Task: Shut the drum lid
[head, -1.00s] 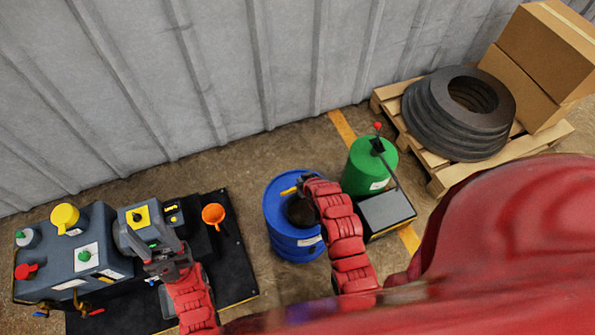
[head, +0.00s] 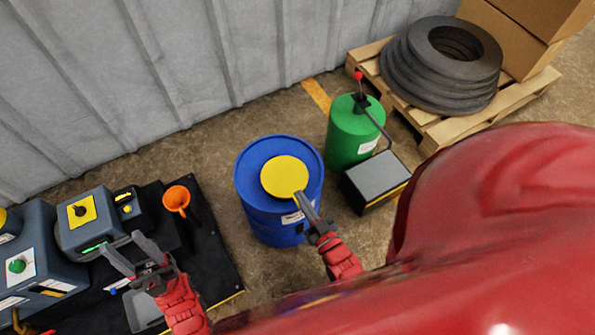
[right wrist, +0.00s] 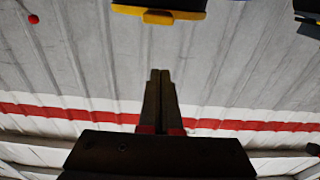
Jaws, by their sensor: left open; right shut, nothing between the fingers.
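The blue drum (head: 250,205) stands upright on the floor in the middle of the head view. Its round yellow lid (head: 284,176) lies over the opening in the drum's top and looks flat; I cannot tell whether it is fully seated. My right gripper (head: 300,198) is shut and empty at the lid's front right edge; I cannot tell whether it touches. Its closed fingers also show in the right wrist view (right wrist: 160,85). My left gripper (head: 121,252) is open and empty, left of the drum, in front of the grey machine.
A green drum (head: 350,135) and a grey box (head: 376,177) stand close on the right. A grey machine (head: 88,228) and an orange funnel (head: 176,196) are on the left. A pallet (head: 520,97) with black rings (head: 420,85) is at the back right.

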